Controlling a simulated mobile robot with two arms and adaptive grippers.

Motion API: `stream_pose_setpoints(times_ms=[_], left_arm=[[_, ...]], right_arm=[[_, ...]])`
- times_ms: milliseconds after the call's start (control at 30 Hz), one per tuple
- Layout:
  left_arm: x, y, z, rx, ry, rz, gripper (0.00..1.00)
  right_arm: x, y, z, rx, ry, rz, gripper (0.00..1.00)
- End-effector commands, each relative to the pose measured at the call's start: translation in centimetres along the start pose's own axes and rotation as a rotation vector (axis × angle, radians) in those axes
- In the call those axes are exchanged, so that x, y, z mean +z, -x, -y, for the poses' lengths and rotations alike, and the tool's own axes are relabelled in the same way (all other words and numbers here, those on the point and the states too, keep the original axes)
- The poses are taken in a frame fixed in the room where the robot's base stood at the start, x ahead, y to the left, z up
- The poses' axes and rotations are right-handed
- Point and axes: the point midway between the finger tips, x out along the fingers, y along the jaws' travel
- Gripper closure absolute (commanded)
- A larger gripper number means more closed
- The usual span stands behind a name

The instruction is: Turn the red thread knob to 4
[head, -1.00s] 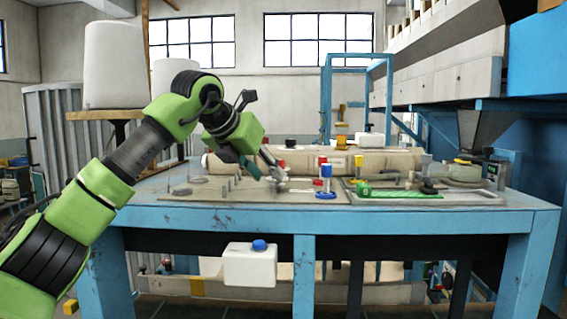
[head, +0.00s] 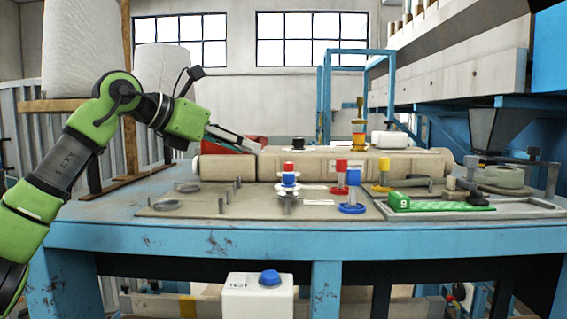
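Two small posts with red tops stand on the workbench. One (head: 288,178) has white and blue discs under its red cap and stands on the grey plate (head: 170,208). The other (head: 341,175) has a red cap and a red base, just to its right. I cannot tell for certain which is the red thread knob, and no dial number is readable. My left gripper (head: 252,147) is up and left of both posts, apart from them, in front of the cloth roll's left part. Its fingers look close together, but their gap is unclear. My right gripper is out of view.
A blue-ringed post (head: 351,192) and a yellow-topped post (head: 384,170) stand close by on the right. The long beige roll (head: 230,168) lies behind. A green strip (head: 440,206) lies in a tray. A red object (head: 222,146) sits behind my gripper.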

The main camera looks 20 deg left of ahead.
Motion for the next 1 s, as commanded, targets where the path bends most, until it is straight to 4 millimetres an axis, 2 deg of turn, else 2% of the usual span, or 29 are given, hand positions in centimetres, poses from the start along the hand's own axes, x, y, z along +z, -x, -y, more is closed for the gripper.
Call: stream_pose_setpoints(times_ms=[200, 333, 500, 700, 1000], left_arm=[[0.2, -3.6, 0.1, -0.002, 0.001, -0.006, 0.66], [0.3, -6.5, 0.1, -0.002, 0.002, -0.006, 0.66], [0.3, -9.8, 0.1, -0.001, 0.002, -0.005, 0.66], [0.2, -12.5, 0.0, 0.000, 0.002, -0.003, 0.66], [-0.1, -13.4, 0.0, 0.001, 0.002, -0.001, 0.66]], right_arm=[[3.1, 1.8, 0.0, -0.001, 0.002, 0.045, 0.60], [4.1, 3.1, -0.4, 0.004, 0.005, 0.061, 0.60], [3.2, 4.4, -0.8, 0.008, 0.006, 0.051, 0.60], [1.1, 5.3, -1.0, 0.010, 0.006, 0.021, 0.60], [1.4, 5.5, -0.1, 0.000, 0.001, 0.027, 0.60]])
